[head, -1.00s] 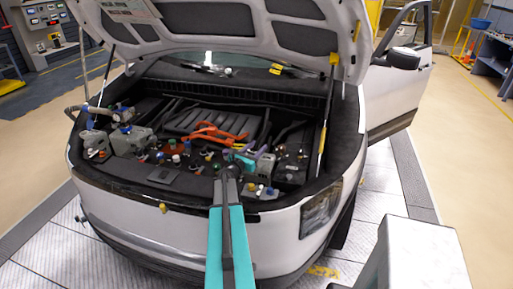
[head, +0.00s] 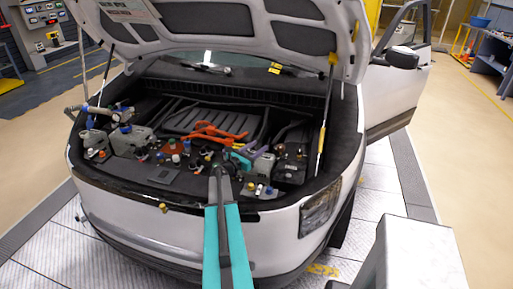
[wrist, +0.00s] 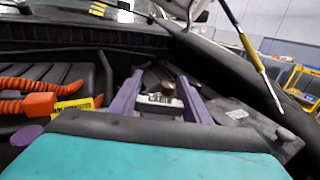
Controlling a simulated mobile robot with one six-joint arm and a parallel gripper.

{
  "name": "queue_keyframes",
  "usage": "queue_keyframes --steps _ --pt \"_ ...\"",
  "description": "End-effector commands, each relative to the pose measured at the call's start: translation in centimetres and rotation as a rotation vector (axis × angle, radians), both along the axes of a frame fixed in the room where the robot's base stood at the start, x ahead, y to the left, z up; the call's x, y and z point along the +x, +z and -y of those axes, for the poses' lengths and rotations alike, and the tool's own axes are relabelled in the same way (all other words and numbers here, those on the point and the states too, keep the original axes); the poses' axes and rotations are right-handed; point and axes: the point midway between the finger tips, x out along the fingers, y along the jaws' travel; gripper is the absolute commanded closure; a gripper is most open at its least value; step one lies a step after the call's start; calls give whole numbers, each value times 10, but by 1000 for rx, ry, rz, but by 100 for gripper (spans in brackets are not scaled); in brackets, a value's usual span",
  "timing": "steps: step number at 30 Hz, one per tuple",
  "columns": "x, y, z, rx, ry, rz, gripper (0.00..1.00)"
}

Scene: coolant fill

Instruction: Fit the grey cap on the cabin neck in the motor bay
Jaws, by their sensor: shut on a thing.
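My gripper (head: 242,157) is over the right middle of the open motor bay, at the end of my teal and dark arm. In the wrist view, its two purple fingers (wrist: 160,85) reach forward from a dark edge and teal body. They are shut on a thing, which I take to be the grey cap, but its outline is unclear. I cannot tell which of the several necks in the bay is the cabin neck.
Orange cables (head: 212,131) cross the middle of the bay, and a yellow label (wrist: 78,105) shows beside them. A grey reservoir (head: 130,140) stands left. The raised hood (head: 225,22) and its strut (head: 325,120) bound the space.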

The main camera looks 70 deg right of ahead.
Motion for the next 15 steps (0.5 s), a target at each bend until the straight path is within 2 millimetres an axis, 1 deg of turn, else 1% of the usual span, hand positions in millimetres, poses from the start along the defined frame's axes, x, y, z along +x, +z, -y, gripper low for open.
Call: queue_keyframes --steps 8,15 --pt "-4 -2 0 4 -121 1 74" --pt "-6 -3 -3 4 -142 1 74"
